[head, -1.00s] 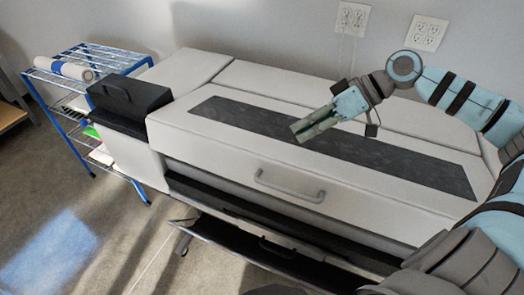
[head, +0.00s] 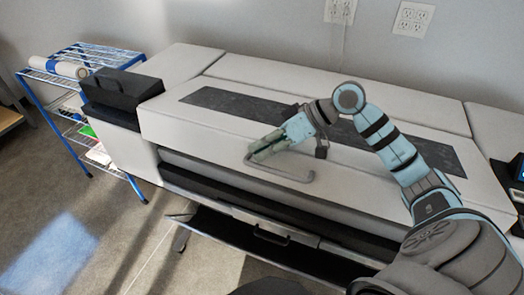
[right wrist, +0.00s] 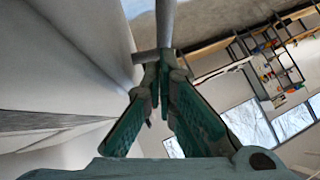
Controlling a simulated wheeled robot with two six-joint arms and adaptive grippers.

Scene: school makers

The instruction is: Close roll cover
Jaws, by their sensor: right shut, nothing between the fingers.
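The roll cover (head: 205,134) is the long light-grey front lid of a wide-format printer, with a dark strip (head: 330,130) behind it. A dark gap runs below its front edge. A grey bar handle (head: 282,174) is fixed to its front. My right gripper (head: 254,154) is by the left end of this handle, fingers shut and empty. In the right wrist view the green-padded fingers (right wrist: 160,66) meet at their tips, close to a grey bar (right wrist: 166,22) that looks like the handle; whether they touch cannot be told. My left gripper is out of view.
Below the gap, a dark lower drawer or tray (head: 225,228) with its own handle sticks out in front. A black box-like unit (head: 122,90) sits on the printer's left end. A blue wire rack (head: 62,100) with a paper roll stands at left. Open floor lies at lower left.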

